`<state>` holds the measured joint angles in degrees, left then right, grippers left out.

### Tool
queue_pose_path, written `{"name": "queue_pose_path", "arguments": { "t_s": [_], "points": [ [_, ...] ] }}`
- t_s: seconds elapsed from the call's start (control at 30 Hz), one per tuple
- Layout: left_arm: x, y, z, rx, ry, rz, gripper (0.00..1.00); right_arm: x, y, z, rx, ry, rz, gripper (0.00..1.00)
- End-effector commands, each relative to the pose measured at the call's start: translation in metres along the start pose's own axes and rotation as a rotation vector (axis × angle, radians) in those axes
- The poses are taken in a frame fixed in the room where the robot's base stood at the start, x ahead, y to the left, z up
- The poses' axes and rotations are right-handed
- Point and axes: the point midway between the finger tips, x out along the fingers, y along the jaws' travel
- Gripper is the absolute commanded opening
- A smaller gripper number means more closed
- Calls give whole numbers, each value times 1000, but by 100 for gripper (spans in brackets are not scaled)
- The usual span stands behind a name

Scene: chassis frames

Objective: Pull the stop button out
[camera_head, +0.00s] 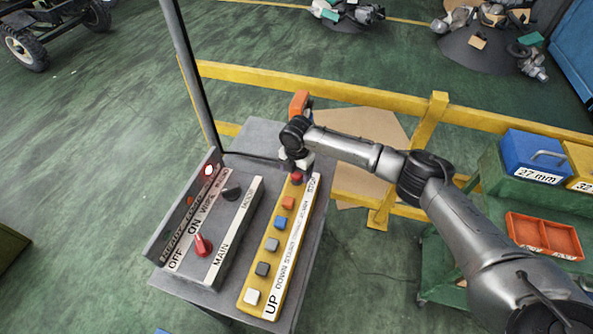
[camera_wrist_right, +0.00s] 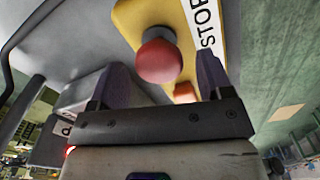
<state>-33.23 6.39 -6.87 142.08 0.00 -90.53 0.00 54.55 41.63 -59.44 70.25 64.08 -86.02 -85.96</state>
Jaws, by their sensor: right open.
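The red stop button (camera_head: 297,178) is a round knob at the far end of the yellow control box (camera_head: 250,290), by the STOP label. In the right wrist view the red knob (camera_wrist_right: 159,55) shows large, with its post on the yellow face. My right gripper (camera_head: 297,164) is over that end of the box. In the right wrist view its two dark fingers (camera_wrist_right: 162,72) stand apart, one on each side of the knob in the picture. I cannot tell whether either finger touches it. My left gripper is not in view.
A grey panel with a red lever (camera_head: 202,246) and a black knob (camera_head: 232,193) stands left of the yellow box on the grey stand (camera_head: 258,134). Several square buttons line the box. A yellow rail (camera_head: 330,90) runs behind. A green cart (camera_head: 490,195) with bins is right.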

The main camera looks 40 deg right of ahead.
Motion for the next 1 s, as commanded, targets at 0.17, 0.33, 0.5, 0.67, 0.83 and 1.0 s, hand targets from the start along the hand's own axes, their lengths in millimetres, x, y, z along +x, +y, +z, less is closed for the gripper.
{"name": "queue_pose_path", "arguments": {
  "t_s": [0.17,0.33,0.5,0.67,0.83,1.0],
  "points": [
    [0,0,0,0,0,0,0,0,0,0,0,0,-1,67],
    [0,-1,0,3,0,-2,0,0,0,0,0,0,-1,51],
    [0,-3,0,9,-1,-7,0,0,0,0,0,0,-1,34],
    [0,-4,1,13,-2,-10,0,0,0,0,0,0,-1,19],
    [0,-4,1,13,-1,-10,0,0,0,0,-1,0,-1,4],
    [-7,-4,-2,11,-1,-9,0,-6,0,0,0,1,-1,4]
  ]
}}
